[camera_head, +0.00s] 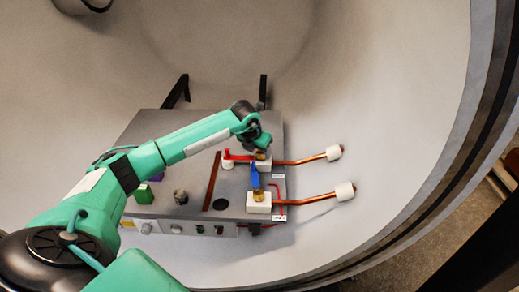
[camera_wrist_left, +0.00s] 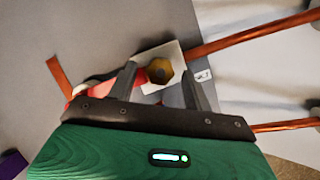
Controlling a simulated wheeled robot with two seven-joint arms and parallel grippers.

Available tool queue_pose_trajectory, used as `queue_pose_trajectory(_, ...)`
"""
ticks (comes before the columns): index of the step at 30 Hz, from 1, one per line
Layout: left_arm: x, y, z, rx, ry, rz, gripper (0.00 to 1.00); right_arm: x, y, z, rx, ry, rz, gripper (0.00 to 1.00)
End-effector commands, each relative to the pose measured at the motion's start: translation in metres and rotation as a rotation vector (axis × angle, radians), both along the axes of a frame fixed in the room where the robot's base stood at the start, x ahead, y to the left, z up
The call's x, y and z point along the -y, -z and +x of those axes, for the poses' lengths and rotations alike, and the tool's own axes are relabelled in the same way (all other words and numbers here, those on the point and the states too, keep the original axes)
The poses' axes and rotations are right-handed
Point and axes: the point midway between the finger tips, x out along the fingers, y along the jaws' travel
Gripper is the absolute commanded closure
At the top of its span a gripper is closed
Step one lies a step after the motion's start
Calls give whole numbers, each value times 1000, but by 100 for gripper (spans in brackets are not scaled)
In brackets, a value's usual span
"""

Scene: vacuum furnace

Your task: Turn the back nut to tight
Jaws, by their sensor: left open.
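The back nut (camera_head: 261,155) is a brass hex nut on a white block at the back right of the grey box, beside a red lever (camera_head: 236,156). In the left wrist view the brass nut (camera_wrist_left: 160,72) shows its hexagonal face and dark opening. My left gripper (camera_wrist_left: 159,69) is open, with one finger to each side of the nut in the picture; I see no finger closed on it. In the head view my left gripper (camera_head: 258,143) hangs just over the nut and partly hides it. The front nut (camera_head: 258,195) sits by a blue lever (camera_head: 255,177).
Copper pipes (camera_head: 305,160) with white ends run right from both blocks. The grey box (camera_head: 160,125) carries a green block (camera_head: 144,194), a knob (camera_head: 181,196) and a copper strip (camera_head: 212,180). The curved chamber wall (camera_head: 400,100) surrounds everything.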

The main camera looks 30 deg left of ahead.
Motion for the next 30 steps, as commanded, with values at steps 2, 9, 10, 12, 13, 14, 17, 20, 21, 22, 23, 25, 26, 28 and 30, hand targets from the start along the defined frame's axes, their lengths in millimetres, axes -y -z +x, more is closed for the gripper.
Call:
queue_pose_trajectory(2,0,6,2,-1,1,1,49,2,-2,3,3,-1,-3,64)
queue_pose_trajectory(9,0,11,4,1,1,1,49,8,-3,3,1,0,-9,64)
queue_pose_trajectory(10,0,11,4,1,1,1,49,9,-3,3,0,0,-10,64)
queue_pose_trajectory(12,0,11,4,0,1,1,49,10,-2,2,0,0,-11,64)
queue_pose_trajectory(13,0,11,4,0,1,1,49,10,-2,2,-1,0,-11,64)
queue_pose_trajectory(14,0,11,4,0,1,1,55,10,-2,2,-1,0,-11,64)
queue_pose_trajectory(17,0,11,4,0,1,1,75,11,-2,2,-2,0,-12,64)
queue_pose_trajectory(20,0,11,4,0,1,1,94,11,-2,1,-2,0,-12,64)
queue_pose_trajectory(21,0,11,4,0,1,1,94,10,-2,1,-2,1,-12,64)
queue_pose_trajectory(22,0,11,4,0,1,1,94,10,-2,1,-2,1,-12,64)
queue_pose_trajectory(23,0,11,4,0,1,2,94,10,-2,1,-2,1,-12,64)
queue_pose_trajectory(25,0,11,4,0,5,1,94,10,-1,1,-2,1,-12,64)
queue_pose_trajectory(26,-1,11,4,0,8,1,94,10,-1,0,-2,1,-12,64)
queue_pose_trajectory(28,-1,12,4,0,21,0,94,9,1,0,-2,1,-11,64)
queue_pose_trajectory(30,-1,12,4,1,42,1,94,8,4,0,-2,1,-10,64)
